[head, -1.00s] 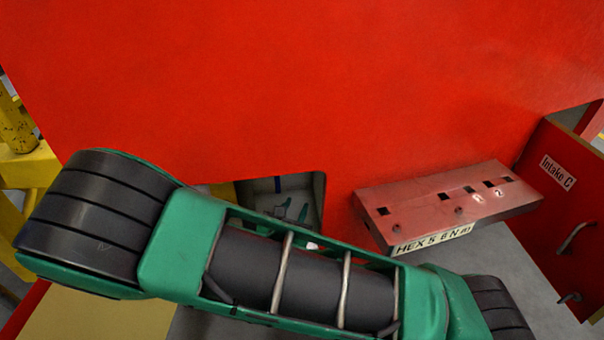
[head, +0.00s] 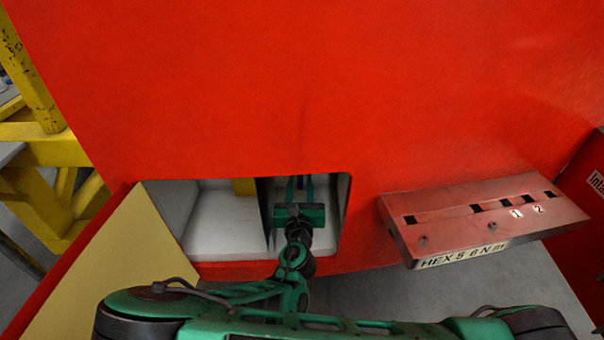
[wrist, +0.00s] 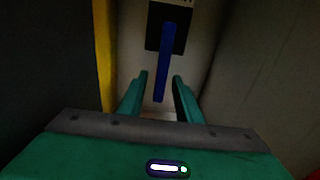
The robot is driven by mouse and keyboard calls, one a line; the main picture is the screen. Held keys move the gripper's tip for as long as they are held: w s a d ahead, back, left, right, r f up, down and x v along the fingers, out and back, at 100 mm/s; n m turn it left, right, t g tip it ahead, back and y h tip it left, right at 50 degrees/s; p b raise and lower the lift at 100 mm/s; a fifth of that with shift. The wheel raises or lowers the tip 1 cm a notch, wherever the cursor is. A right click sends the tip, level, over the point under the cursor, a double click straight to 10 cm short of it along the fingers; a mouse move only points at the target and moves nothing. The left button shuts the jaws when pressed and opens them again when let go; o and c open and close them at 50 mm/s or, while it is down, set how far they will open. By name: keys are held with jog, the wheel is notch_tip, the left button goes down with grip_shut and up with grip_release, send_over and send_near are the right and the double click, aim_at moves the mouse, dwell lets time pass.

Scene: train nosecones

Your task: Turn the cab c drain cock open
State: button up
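My gripper (wrist: 160,88) is inside the right compartment of an opening low in the red nosecone, and its two green fingers are apart. A blue lever handle (wrist: 162,68), likely the drain cock, hangs straight down from a black plate (wrist: 170,25) on the compartment's back wall. The handle's lower end shows between the fingers, with a gap on each side. In the head view my gripper (head: 300,188) is seen from behind and covers most of the handle. Any label on the plate is cut off at the top of the wrist view.
A dark divider (head: 264,215) stands close at the gripper's left, with a yellow strip (wrist: 104,50) beside it. The right compartment wall (wrist: 245,75) is near. A red shelf marked HEX (head: 480,215) juts out at right. An open door (head: 110,260) stands at left.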

jog(key=w, duration=0.4)
jog(key=shift+w, duration=0.15)
grip_shut()
